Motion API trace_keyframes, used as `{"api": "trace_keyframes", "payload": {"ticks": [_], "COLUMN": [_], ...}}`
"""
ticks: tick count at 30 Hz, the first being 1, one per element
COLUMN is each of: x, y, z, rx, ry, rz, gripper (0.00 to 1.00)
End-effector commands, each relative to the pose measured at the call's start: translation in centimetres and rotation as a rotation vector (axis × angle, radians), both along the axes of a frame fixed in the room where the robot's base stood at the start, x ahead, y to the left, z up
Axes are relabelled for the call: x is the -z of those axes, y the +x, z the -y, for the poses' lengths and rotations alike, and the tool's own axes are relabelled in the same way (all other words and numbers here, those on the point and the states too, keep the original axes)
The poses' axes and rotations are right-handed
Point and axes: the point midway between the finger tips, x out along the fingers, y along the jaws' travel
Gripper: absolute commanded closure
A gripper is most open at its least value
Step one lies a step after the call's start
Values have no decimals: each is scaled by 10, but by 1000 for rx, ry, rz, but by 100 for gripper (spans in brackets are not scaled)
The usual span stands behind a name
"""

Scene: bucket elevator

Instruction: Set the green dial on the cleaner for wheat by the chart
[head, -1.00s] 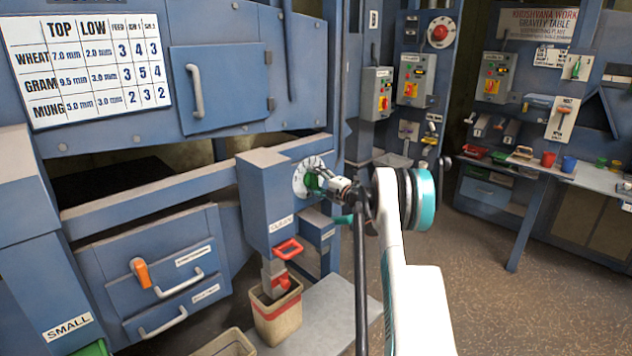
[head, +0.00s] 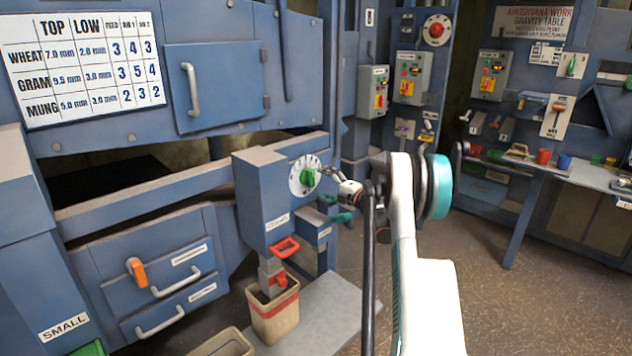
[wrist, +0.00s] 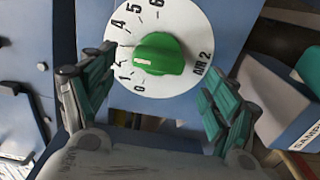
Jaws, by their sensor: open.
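The green dial (head: 308,177) sits on a white numbered disc on the front of a blue box on the cleaner. The chart (head: 85,68) shows wheat as 7.0 mm, 2.0 mm, then 3, 4, 3.
A red handle (head: 284,247) and a bin (head: 275,312) are below the dial box. An orange knob (head: 137,270) is on the drawers at left. Switch boxes (head: 411,78) and a bench with cups (head: 544,157) stand at right. Open floor lies at right.

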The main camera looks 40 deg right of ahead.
Motion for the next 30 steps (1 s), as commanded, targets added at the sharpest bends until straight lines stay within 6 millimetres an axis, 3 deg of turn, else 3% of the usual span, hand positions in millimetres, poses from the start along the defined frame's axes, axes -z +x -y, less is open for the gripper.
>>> {"api": "trace_keyframes", "payload": {"ticks": [3,10,30], "x": [0,0,0], "y": [-24,-49,-53], "z": [2,4,4], "rx": [1,0,0], "ry": [0,0,0], "rz": [0,0,0], "gripper": [20,20,20]}}
